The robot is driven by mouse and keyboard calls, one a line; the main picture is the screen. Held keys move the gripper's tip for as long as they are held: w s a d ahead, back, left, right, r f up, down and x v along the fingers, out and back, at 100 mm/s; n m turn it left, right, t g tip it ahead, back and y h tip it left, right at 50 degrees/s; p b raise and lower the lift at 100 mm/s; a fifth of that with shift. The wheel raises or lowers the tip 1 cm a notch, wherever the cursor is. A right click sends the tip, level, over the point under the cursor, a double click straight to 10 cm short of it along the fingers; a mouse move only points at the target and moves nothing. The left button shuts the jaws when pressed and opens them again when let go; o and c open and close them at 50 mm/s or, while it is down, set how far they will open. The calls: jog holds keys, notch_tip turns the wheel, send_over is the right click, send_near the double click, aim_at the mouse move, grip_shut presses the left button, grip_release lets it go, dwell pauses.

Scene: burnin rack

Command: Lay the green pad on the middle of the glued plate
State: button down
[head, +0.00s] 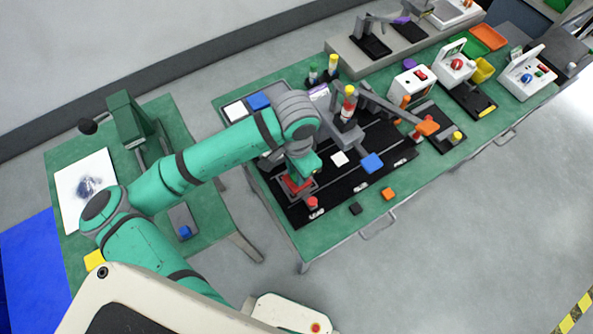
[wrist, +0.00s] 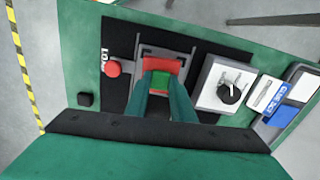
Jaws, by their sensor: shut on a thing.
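My gripper (wrist: 166,92) is shut on the green pad (wrist: 159,80), which shows between the fingertips in the wrist view. The pad is over a red plate-like piece (wrist: 163,64) in a grey frame (wrist: 146,49). Whether the pad touches the red piece or hangs just above it I cannot tell. In the head view the gripper (head: 294,182) points down at the red piece (head: 299,187) at the near left of the black mat, and the arm hides the pad. Glue on the red piece cannot be made out.
A red button (wrist: 113,68) stands left of the frame, and a white box with a black dial (wrist: 222,84) stands close on its right. A white square (head: 340,158), a blue block (head: 372,163) and a grey post with lamps (head: 347,110) stand farther along the bench.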

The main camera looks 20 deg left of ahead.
jog(key=shift+f, duration=0.1)
jog(key=c, duration=1.5)
grip_release()
notch_tip(320, 180, up, 12)
jog(key=shift+r, duration=0.15)
